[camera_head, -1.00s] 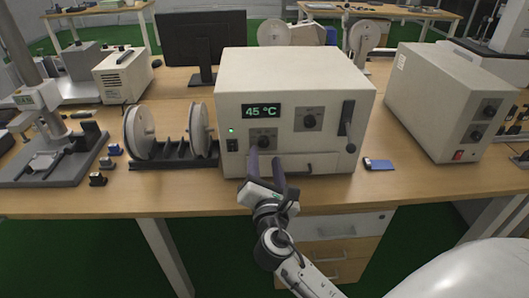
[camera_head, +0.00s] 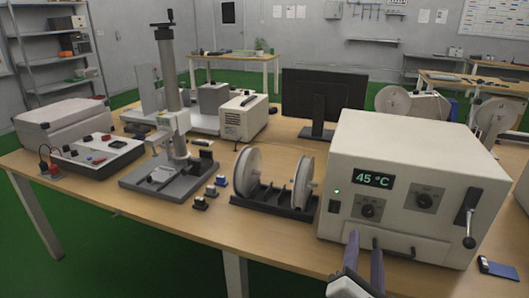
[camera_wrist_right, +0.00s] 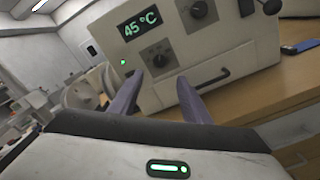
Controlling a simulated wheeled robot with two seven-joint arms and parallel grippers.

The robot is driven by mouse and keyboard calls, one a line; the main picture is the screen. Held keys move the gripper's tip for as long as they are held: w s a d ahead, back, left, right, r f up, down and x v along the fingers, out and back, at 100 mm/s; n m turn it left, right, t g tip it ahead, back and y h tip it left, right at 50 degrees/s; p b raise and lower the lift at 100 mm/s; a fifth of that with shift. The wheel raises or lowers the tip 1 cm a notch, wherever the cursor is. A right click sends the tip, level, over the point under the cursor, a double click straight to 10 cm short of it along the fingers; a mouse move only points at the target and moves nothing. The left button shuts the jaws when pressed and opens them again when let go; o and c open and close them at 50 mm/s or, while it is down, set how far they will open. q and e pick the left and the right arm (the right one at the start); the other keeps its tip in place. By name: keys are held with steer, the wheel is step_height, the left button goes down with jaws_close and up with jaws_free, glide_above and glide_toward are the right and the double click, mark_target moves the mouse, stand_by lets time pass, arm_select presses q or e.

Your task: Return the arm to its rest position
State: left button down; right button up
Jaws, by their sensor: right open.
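My right gripper (camera_head: 364,264) is at the bottom of the head view, in front of the white oven-like box (camera_head: 345,205). Its two fingers are spread apart with nothing between them. In the right wrist view the open fingers of the gripper (camera_wrist_right: 157,88) point at the box's front (camera_wrist_right: 205,50), below the lower left knob. The box shows a green "45 °C" display (camera_head: 373,179), two knobs and a lever handle (camera_head: 467,218) on its right. My left gripper is not in view.
Left of the box are two white reels on a black stand (camera_head: 272,208), small dark blocks (camera_head: 208,197) and a column stand (camera_head: 150,184). A blue card-like item (camera_head: 497,269) lies at the right. A monitor (camera_head: 322,103) stands behind. The wooden table's (camera_head: 130,205) front edge is clear at left.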

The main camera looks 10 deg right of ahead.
steer(key=s+a+f+m+g+y, duration=0.2)
steer(key=s+a+f+m+y, duration=0.15)
steer(key=f, duration=0.55)
steer(key=s+a+f+m+g+y, duration=0.1)
steer(key=s+a+f+m+y, duration=0.2)
steer(key=f, duration=0.5)
steer(key=s+a+f+m+g+y, duration=0.3)
steer(key=s+a+f+m+y, duration=0.2)
steer(key=s+f+m, duration=0.5)
steer(key=s+a+m, duration=0.1)
steer(key=s+m, duration=0.1)
steer(key=m, duration=0.2)
steer(key=shift+s+a+f+g, duration=0.3)
steer(key=shift+a+f, duration=0.1)
